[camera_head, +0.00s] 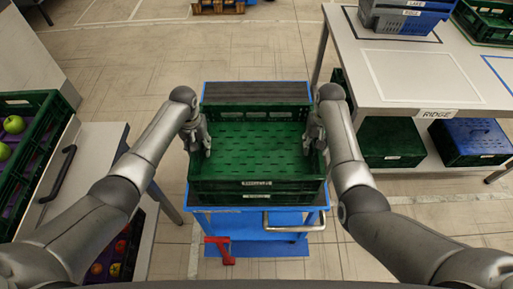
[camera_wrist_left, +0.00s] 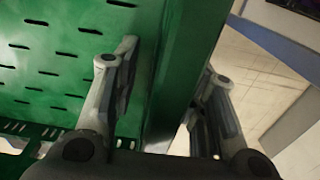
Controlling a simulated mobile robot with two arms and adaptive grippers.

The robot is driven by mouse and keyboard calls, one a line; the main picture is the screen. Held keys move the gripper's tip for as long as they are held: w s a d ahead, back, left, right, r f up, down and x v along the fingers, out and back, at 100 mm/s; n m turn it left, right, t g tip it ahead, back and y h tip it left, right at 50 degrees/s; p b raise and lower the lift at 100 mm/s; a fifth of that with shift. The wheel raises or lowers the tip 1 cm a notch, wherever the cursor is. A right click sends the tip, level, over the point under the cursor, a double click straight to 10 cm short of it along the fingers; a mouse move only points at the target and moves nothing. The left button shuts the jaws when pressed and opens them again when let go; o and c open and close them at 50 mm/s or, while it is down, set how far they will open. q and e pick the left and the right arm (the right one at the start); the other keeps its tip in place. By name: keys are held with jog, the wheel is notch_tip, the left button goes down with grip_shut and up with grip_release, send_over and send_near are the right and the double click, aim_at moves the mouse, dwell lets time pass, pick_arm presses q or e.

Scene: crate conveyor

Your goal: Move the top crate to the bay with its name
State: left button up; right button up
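A green crate (camera_head: 256,184) is the top one of a stack on the blue cart (camera_head: 262,222). It looks empty, and its front label is too small to read surely. Another green crate (camera_head: 214,198) lies under it. My left gripper (camera_head: 198,142) is at the top crate's left wall. In the left wrist view its fingers (camera_wrist_left: 165,105) straddle the green wall (camera_wrist_left: 178,65), open, with a gap at the inner finger. My right gripper (camera_head: 315,135) is at the right wall; its grip is unclear. A bay outlined in white (camera_head: 425,76) on the right table is empty, with a RIDGE label at its front.
The white table (camera_head: 345,60) also holds a grey-blue crate stack (camera_head: 395,18) labelled LAKE and a green crate at its far right. Crates sit on its lower shelf. Crates of fruit stand at left (camera_head: 50,110). Open floor lies beyond the cart.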

pick_arm(q)
jog(key=shift+c, duration=0.5)
pick_arm(e)
jog(key=shift+c, duration=0.5)
pick_arm(q)
grip_shut()
pick_arm(e)
grip_shut()
